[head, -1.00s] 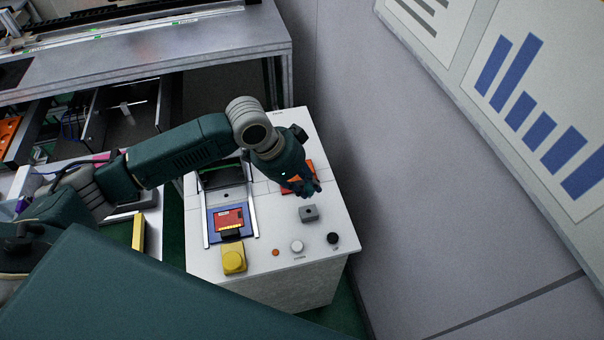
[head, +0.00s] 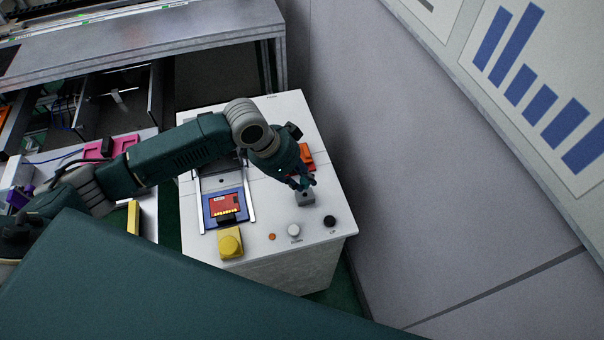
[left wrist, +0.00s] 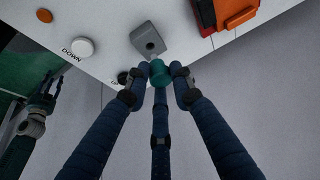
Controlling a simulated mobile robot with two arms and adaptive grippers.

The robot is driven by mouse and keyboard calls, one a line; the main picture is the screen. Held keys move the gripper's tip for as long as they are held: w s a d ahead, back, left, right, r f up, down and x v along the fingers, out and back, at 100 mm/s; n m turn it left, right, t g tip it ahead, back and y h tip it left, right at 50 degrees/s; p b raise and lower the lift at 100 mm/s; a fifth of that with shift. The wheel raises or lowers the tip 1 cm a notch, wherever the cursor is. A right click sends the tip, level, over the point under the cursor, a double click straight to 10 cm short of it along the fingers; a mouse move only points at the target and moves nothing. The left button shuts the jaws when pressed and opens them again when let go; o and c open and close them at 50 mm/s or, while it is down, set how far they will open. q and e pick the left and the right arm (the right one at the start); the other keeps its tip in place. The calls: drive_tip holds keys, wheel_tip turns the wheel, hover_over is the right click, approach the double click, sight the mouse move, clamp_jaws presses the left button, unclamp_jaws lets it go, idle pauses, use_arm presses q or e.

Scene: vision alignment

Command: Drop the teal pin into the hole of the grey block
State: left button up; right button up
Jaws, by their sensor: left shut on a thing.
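My left gripper (head: 303,183) is shut on the teal pin, at the grey block on the white cabinet top. In the left wrist view the teal pin (left wrist: 159,74) sits between the fingertips of the left gripper (left wrist: 160,80). The grey block (left wrist: 148,39) lies just beyond the pin there, with its dark hole facing up and in view. The pin appears outside the hole; its height above the block is hard to judge. In the head view the gripper partly covers the block (head: 305,200).
The cabinet top (head: 258,215) carries a yellow block (head: 230,243), a red and blue panel (head: 226,205), an orange part (head: 307,154), a white knob (head: 293,230) and a black knob (head: 330,221). A grey wall (head: 400,170) stands close on the right.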

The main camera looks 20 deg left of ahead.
use_arm(q)
drive_tip(key=shift+f, duration=0.4)
drive_tip(key=shift+r, duration=0.1)
idle(0.4)
drive_tip(key=shift+p, duration=0.4)
drive_tip(key=shift+p, duration=0.6)
idle(0.8)
drive_tip(key=shift+f+b, duration=0.5)
drive_tip(key=shift+f, duration=1.3)
